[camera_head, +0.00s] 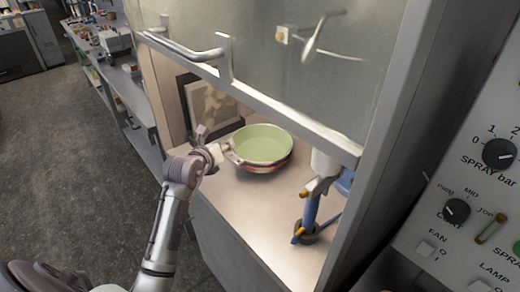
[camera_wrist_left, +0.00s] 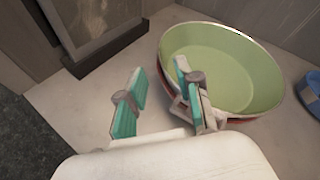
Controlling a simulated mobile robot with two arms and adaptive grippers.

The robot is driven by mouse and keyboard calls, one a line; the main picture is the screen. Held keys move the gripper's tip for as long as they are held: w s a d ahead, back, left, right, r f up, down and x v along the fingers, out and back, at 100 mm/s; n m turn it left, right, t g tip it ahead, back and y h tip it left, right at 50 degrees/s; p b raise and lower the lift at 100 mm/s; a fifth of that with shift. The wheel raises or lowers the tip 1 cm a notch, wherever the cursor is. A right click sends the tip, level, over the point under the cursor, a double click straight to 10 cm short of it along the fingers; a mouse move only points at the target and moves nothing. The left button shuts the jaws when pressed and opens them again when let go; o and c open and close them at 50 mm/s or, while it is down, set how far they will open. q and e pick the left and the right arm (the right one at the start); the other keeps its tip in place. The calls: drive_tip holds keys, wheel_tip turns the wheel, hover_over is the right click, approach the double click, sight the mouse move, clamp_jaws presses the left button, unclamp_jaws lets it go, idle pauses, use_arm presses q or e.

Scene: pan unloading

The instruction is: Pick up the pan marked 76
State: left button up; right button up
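A round pan (camera_head: 264,144) with a pale green inside and a reddish underside sits on the cabinet's worktop. No number 76 is readable on it. The same pan (camera_wrist_left: 232,70) fills the upper right of the left wrist view. My left gripper (camera_head: 222,153) is at the pan's left side, by its handle. In the left wrist view the two teal-padded fingers of the left gripper (camera_wrist_left: 158,98) stand apart with bare worktop between them. The right finger overlaps the pan's near rim and hides part of the handle area; contact cannot be told. My right gripper is not in view.
A raised glass sash with a metal handle (camera_head: 185,50) hangs above the worktop (camera_head: 262,215). A dark-framed panel (camera_head: 208,103) leans behind the pan. A blue spray gun (camera_head: 308,212) stands to the right. A control panel (camera_head: 470,200) is at far right.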

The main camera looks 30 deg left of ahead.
use_arm(q)
drive_tip(key=p+x, duration=0.1)
drive_tip(key=x, duration=0.4)
drive_tip(key=shift+w+f, duration=0.1)
drive_tip(key=shift+f, duration=0.05)
clamp_jaws()
